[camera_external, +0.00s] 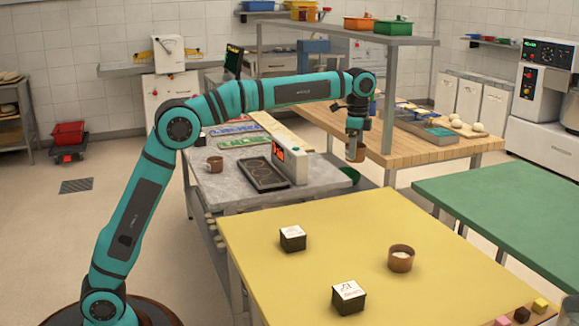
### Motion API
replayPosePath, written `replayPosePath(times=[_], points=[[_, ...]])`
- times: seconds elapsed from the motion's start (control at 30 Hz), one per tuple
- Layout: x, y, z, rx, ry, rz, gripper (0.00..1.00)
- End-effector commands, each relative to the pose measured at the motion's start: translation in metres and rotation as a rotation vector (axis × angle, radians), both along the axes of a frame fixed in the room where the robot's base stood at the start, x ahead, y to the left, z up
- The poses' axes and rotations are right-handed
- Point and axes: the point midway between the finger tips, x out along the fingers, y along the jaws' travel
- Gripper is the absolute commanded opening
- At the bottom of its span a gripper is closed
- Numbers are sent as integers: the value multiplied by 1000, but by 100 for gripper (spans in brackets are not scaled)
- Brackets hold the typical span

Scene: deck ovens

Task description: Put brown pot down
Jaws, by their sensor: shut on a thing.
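My gripper (355,139) hangs pointing down from the outstretched teal arm, above the far edge of the yellow table and near the right end of the grey worktop. It is shut on a brown pot (355,155), which appears upright and held in the air. The pot is small in view, and its contents are hidden. Another small brown pot (215,165) stands on the grey worktop (222,190).
Two black boxes with white tops, one nearer (348,299) and one farther (292,240), stand on the yellow table. A white device with an orange display (292,158) and a dark tray (263,175) are on the grey worktop. The green table (510,205) is bare.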

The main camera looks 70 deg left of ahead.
Motion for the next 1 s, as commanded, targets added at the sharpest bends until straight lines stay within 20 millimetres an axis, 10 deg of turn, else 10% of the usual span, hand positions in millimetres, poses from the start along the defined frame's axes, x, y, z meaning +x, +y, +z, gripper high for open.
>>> replayPosePath(times=[0.37, 1.0], points=[[18, -49, -5, 0, 0, -1, 34], [17, -47, -55, 0, -1, 0, 34]])
